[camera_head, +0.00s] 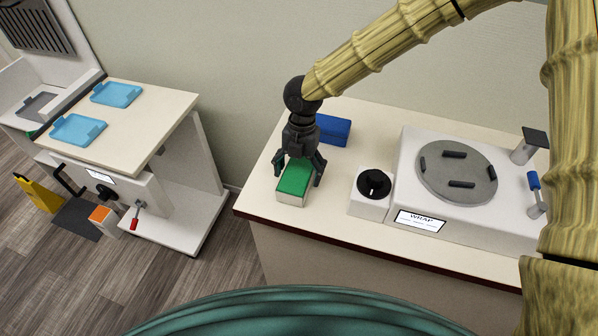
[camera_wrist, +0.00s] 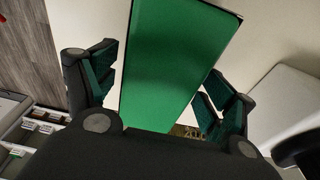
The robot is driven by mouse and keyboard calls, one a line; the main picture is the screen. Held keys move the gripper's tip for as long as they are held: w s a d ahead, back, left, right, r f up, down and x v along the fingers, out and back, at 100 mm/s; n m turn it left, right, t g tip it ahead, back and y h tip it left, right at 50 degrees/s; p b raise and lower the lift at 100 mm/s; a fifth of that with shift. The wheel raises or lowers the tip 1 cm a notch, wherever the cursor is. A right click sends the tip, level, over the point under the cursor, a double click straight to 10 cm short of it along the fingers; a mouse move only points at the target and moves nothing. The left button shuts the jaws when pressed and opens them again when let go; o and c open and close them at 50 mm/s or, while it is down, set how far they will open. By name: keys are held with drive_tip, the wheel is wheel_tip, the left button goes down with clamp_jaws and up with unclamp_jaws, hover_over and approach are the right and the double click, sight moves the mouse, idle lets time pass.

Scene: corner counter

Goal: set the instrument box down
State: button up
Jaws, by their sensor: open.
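The instrument box looks to be the box with a green top and pale sides (camera_head: 294,179). It sits on the cream counter (camera_head: 255,195) near its left front edge. My gripper (camera_head: 300,171) is above it, pointing down, with a finger at either side of the box. In the wrist view the green top (camera_wrist: 175,60) fills the middle, between the two open fingers. A gap shows beside the left finger; whether the right finger touches the box I cannot tell. The box's underside is hidden.
A blue box (camera_head: 333,130) stands just behind my gripper. To the right are a black dial on a white block (camera_head: 370,193) and a white machine labelled WRAP (camera_head: 420,221) with a grey disc (camera_head: 457,172). A separate bench (camera_head: 150,115) with blue trays (camera_head: 78,130) stands left.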

sight(301, 164)
wheel_tip(301, 164, up, 12)
drive_tip(key=w+b, duration=0.1)
drive_tip(key=b, duration=0.1)
drive_tip(key=shift+w+d+f, duration=0.2)
drive_tip(key=shift+w+d, duration=0.05)
drive_tip(key=shift+w, duration=0.1)
idle(1.3)
